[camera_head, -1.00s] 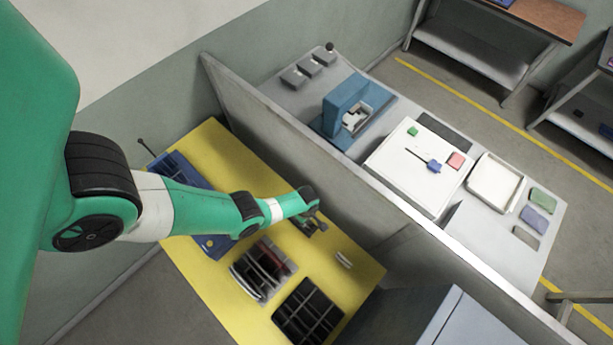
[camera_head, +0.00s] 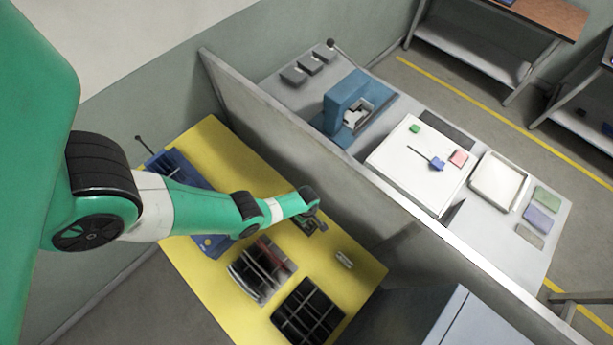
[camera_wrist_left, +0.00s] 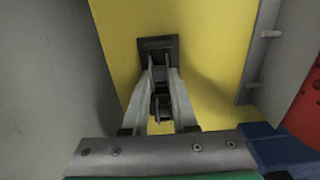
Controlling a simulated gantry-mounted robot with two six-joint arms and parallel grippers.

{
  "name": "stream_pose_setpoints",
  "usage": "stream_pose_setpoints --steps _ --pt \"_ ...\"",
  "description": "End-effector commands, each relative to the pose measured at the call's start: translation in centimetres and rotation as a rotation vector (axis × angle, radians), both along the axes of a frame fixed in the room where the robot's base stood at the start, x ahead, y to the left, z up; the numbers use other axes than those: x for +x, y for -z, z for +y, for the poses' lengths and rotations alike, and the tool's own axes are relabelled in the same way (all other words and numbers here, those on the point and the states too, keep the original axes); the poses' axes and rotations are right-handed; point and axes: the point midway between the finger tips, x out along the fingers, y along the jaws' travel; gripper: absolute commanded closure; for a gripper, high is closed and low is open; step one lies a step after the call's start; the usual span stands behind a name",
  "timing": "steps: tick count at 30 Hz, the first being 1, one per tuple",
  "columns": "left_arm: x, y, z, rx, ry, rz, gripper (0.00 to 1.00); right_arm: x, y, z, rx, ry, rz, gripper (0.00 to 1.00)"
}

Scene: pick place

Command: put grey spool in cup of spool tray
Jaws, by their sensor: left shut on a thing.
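My left gripper (camera_head: 318,224) is low over the yellow table, near the grey partition. In the left wrist view its fingers (camera_wrist_left: 158,72) close around a dark grey piece with a square end (camera_wrist_left: 157,43), which I take for the grey spool. Yellow table top shows around it, and I cannot tell whether it touches the table. The fingers hide part of the piece. I cannot tell which container is the spool tray; a blue tray-like unit (camera_head: 212,243) lies partly behind my left arm. My right gripper is not in view.
A rack with dark slots (camera_head: 248,281) and a black compartment tray (camera_head: 309,311) sit toward the table's front. A small pale piece (camera_head: 344,259) lies right of my gripper. The grey partition (camera_head: 290,138) borders the table. Yellow top (camera_head: 215,143) behind my arm is clear.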

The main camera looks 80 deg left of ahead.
Motion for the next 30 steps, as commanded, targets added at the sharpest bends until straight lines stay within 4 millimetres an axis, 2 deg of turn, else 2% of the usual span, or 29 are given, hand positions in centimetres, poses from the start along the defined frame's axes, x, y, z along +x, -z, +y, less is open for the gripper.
stream_pose_setpoints --steps 6,14,15,19,20,26,30 --pt "0.02 0.90 0.01 0.000 0.000 0.000 1.00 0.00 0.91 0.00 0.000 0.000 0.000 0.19" --pt "0.02 0.85 0.02 0.000 0.000 0.000 1.00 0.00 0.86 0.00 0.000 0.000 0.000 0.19" --pt "0.02 0.85 0.02 0.000 0.000 0.000 0.67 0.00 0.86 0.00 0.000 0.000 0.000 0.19" --pt "0.02 0.85 0.01 0.000 0.000 0.000 0.44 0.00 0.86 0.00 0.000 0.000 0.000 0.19" --pt "0.02 0.85 0.01 0.000 0.000 0.000 0.39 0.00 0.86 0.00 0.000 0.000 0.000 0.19" --pt "0.02 0.85 0.01 0.000 0.000 0.000 0.39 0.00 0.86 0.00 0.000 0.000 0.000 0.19" --pt "0.01 0.86 0.01 0.000 0.000 0.000 0.19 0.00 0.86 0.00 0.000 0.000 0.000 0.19"
